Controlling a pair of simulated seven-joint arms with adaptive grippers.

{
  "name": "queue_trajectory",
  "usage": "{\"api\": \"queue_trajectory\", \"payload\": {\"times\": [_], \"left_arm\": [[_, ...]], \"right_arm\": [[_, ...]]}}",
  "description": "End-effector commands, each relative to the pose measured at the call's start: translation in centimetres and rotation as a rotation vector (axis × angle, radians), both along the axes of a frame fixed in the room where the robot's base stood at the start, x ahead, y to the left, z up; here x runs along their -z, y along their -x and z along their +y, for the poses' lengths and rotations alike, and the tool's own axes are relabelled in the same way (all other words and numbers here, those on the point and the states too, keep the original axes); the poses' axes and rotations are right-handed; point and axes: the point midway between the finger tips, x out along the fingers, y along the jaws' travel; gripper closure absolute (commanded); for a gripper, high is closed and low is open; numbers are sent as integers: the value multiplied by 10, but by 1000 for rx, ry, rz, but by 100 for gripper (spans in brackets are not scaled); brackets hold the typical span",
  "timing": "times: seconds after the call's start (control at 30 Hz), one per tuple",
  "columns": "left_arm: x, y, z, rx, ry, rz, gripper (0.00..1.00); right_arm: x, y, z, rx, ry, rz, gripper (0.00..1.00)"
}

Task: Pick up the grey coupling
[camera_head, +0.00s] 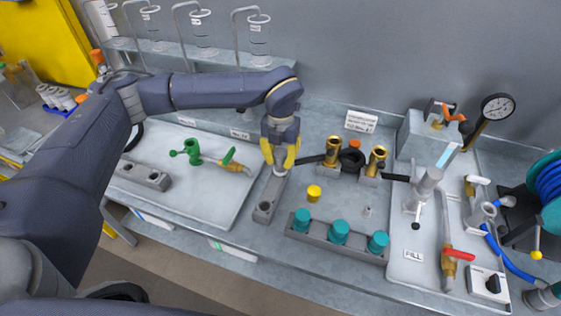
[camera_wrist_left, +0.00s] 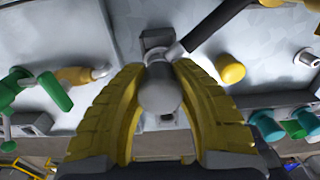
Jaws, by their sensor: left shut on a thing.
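My left gripper (camera_head: 281,168) comes down from above at the middle of the bench. Its yellow fingers are shut on the grey coupling (camera_head: 280,171), of which only a small pale part shows below the fingertips. In the left wrist view the coupling (camera_wrist_left: 160,95) is a rounded grey piece between the two fingers (camera_wrist_left: 160,80). It is over the far part of a narrow grey holder (camera_head: 264,211) with a round hole at its near end. I cannot tell whether the coupling still touches the holder. My right gripper is not in view.
A dark rod (camera_head: 311,159) reaches from a brass fitting (camera_head: 333,152) close to my fingers. A yellow cap (camera_head: 314,193) and a rack with teal-capped pieces (camera_head: 337,246) stand to the right. A green fitting (camera_head: 193,152) lies on the left tray (camera_head: 205,200).

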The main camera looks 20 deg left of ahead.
Motion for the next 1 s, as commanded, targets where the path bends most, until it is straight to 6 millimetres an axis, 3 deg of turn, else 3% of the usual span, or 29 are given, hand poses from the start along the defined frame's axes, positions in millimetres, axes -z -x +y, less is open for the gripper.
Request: {"api": "queue_trajectory", "payload": {"times": [0.17,0.37,0.8,1.0], "left_arm": [[-4,-1,0,0,1,-2,100],[-28,-1,0,1,1,-6,100],[-127,-1,0,-1,0,-6,100],[-164,-1,0,-1,0,-4,100]], "right_arm": [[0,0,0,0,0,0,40],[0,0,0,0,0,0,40],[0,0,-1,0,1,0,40],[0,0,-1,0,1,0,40]]}}
